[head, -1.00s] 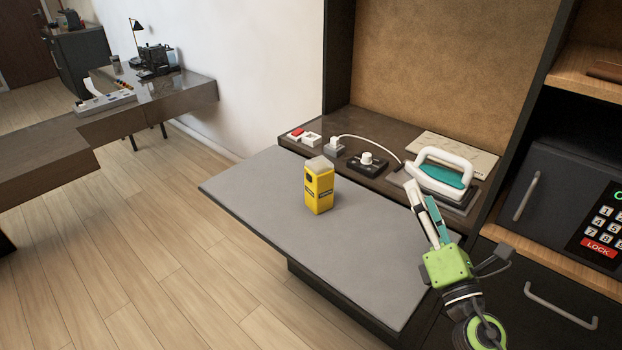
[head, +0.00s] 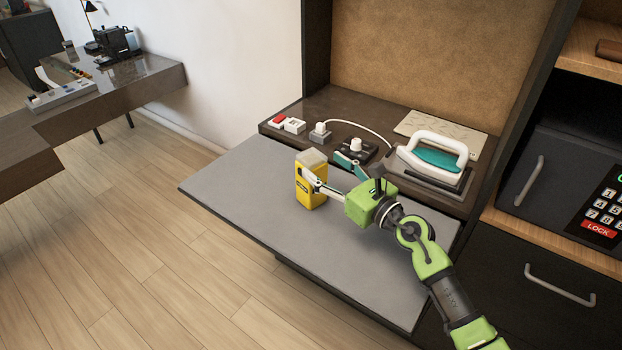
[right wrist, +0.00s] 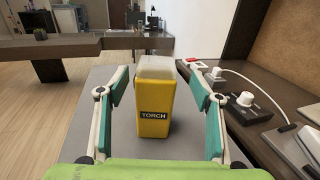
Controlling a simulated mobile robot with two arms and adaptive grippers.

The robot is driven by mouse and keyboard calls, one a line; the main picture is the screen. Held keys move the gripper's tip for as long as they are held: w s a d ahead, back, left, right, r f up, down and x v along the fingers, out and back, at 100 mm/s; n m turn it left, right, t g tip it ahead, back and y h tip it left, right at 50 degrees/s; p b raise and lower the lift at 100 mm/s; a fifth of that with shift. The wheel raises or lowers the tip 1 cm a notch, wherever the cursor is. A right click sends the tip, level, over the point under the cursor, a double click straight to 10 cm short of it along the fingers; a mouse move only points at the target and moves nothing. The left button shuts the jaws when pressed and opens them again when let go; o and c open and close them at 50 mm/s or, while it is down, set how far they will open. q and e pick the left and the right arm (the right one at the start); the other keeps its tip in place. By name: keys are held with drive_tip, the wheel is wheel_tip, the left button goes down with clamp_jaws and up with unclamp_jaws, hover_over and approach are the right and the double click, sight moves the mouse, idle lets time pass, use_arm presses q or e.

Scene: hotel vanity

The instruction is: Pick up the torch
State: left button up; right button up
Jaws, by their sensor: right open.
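The torch (head: 309,190) is a yellow box with a pale translucent top. It stands upright on the grey pull-out board. In the right wrist view the torch (right wrist: 155,103) shows its "TORCH" label, centred between the fingers. My right gripper (head: 326,172) is open, with one finger in front of the torch and the other behind and to its right in the head view. In the right wrist view the right gripper (right wrist: 158,98) has a finger on each side of the torch, with gaps visible. My left gripper is not in view.
A dark counter behind the board holds a white and teal iron (head: 434,158), a knob control (head: 354,151) with a cable, and a red switch (head: 279,119). A safe (head: 563,185) stands at right. The board (head: 235,188) is clear left of the torch.

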sight(304, 152)
drive_tip(key=shift+w+a+r+p, duration=0.3)
drive_tip(key=shift+w+a+r, duration=0.1)
drive_tip(key=shift+w+a, duration=0.2)
drive_tip(key=x, duration=0.2)
drive_tip(key=shift+w+a, duration=0.1)
drive_tip(key=shift+a, duration=0.15)
drive_tip(key=shift+w+a+f, duration=0.1)
drive_tip(key=shift+w+a, duration=0.25)
drive_tip(key=shift+d, duration=0.1)
drive_tip(key=c, duration=0.5)
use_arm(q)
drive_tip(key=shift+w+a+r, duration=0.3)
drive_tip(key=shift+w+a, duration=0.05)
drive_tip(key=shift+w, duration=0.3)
use_arm(e)
clamp_jaws()
